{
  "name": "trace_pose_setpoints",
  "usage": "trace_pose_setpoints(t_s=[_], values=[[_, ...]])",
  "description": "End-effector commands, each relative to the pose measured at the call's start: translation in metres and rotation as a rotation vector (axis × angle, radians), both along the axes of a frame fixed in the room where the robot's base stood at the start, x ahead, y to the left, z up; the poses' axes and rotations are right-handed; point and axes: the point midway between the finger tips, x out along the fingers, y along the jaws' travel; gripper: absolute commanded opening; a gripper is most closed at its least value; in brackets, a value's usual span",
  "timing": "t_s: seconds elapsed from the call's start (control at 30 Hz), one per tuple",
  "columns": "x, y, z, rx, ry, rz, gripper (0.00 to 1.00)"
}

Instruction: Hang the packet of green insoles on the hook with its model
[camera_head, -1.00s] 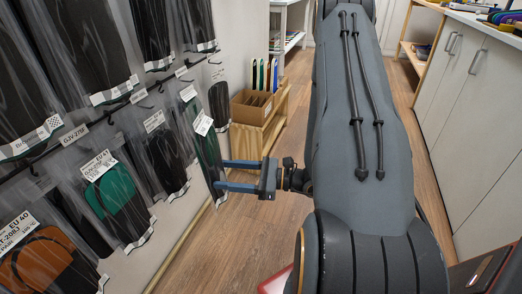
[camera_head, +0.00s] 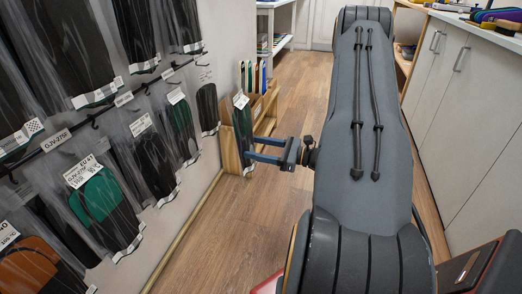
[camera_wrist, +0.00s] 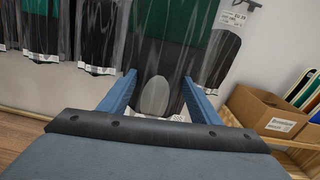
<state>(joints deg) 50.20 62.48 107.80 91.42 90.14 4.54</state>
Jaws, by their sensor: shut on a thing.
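My gripper (camera_head: 248,149) is shut on a clear packet of insoles (camera_head: 240,122), which hangs upright with a white label near its top. In the wrist view my gripper (camera_wrist: 158,82) has a finger on each side of the packet (camera_wrist: 172,58), which is green above and black below, with a grey oval near its bottom. In the head view the packet is out from the wall, in front of the wooden shelf. A green and black packet (camera_head: 184,128) hangs on the wall under a label. Another green packet (camera_head: 98,197) hangs nearer. Hook tips behind the packets are mostly hidden.
Rows of packets hang on hooks along the left wall, with an orange one (camera_head: 35,262) closest. A cardboard box (camera_wrist: 262,112) sits on the wooden shelf by the wall. White cabinets (camera_head: 468,95) line the right. The wooden floor between is clear.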

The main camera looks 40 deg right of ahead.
Motion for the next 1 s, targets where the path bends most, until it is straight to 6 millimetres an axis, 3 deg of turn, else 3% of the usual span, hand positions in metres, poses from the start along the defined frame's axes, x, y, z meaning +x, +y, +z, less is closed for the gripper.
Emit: trace_pose_setpoints(t_s=[0.5,1.0], values=[[0.041,0.033,0.000,0.000,-0.001,0.002,0.33],[0.048,0.038,0.000,0.001,-0.001,0.000,0.33]])
